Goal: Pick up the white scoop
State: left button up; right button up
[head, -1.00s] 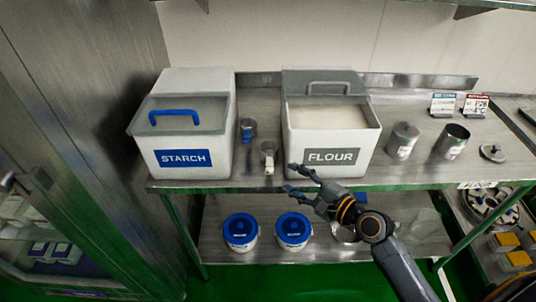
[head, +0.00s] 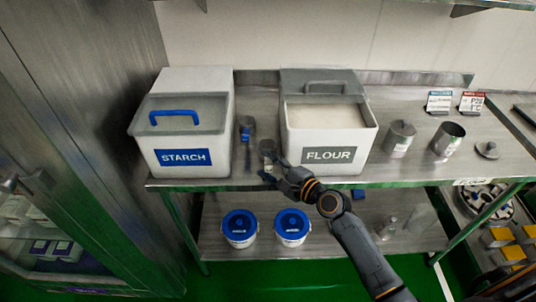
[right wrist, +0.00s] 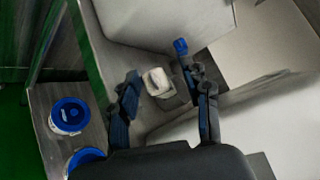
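The white scoop (head: 267,148) stands at the counter's front, between the starch bin and the flour bin. It is a metal cup with a white handle, partly hidden by my right gripper in the head view. In the right wrist view, the white handle of the scoop (right wrist: 156,82) shows between my fingers. My right gripper (head: 274,170) is open and empty, just in front of the scoop. Its two fingers spread to either side of the handle in the right wrist view (right wrist: 163,88). I cannot tell whether they touch it. My left gripper is not in view.
A blue-handled scoop (head: 246,131) stands just behind, left of the white one. The starch bin (head: 145,155) and flour bin (head: 368,145) flank the narrow gap. Two blue-lidded tubs (head: 240,228) (head: 292,227) sit on the shelf below. Metal canisters (head: 399,139) stand to the right.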

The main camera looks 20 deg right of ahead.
grip_shut()
jog(key=shift+r, duration=0.15)
notch_tip(320, 180, up, 10)
jog(key=shift+w+f+p, duration=0.1)
jog(key=shift+f+p, duration=0.1)
jog(key=shift+p, duration=1.05)
notch_tip(320, 180, up, 18)
jog(key=shift+r, duration=0.15)
jog(key=c, duration=0.5)
grip_release()
jog(key=shift+c, duration=0.2)
grip_shut()
